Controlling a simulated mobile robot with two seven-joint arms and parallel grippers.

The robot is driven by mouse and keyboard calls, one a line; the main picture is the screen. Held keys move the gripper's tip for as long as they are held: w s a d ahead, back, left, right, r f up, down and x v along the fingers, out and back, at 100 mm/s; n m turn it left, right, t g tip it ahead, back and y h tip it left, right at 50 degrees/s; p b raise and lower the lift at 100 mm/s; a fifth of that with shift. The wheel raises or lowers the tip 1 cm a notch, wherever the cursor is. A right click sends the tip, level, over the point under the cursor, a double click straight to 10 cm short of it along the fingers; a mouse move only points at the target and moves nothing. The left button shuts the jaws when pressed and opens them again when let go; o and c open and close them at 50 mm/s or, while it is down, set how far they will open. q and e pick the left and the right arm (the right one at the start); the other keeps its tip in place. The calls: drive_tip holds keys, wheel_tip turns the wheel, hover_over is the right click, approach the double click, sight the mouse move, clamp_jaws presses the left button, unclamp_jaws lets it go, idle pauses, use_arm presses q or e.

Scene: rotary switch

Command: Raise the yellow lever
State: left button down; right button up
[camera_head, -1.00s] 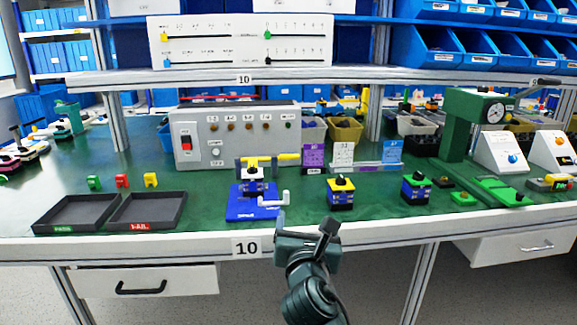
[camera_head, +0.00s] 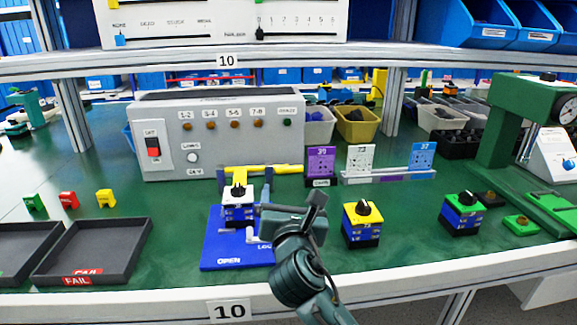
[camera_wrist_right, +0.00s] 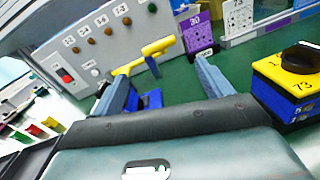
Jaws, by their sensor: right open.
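The yellow lever (camera_head: 275,169) is a bar lying roughly level across the back of a blue fixture (camera_head: 225,253) marked OPEN. A switch block (camera_head: 238,208) with a black knob sits in the fixture. My right gripper (camera_head: 290,204) is in front of the fixture's right side, nearer the camera than the lever, and hides part of the fixture. In the right wrist view, the open, empty fingers (camera_wrist_right: 164,85) point toward the yellow lever (camera_wrist_right: 150,55), which appears beyond the tips, apart from them. My left gripper is not in view.
A grey panel box (camera_head: 215,135) stands behind the fixture. A dark FAIL tray (camera_head: 95,250) lies at left, and a green press (camera_head: 508,125) at far right. Cards (camera_head: 320,165) stand behind. A shelf (camera_head: 300,62) crosses above.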

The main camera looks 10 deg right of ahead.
sight(289, 169)
drive_tip(key=w, duration=0.4)
drive_tip(key=w+b, duration=0.1)
drive_tip(key=w, duration=0.2)
drive_tip(key=w+d+b, duration=0.1)
drive_tip(key=w, duration=0.3)
drive_tip(key=shift+w, duration=0.3)
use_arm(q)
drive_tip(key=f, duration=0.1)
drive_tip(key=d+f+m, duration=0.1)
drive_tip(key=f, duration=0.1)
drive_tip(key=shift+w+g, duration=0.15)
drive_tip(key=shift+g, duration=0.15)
use_arm(e)
drive_tip(key=shift+c, duration=0.6)
drive_tip(key=c, duration=1.2)
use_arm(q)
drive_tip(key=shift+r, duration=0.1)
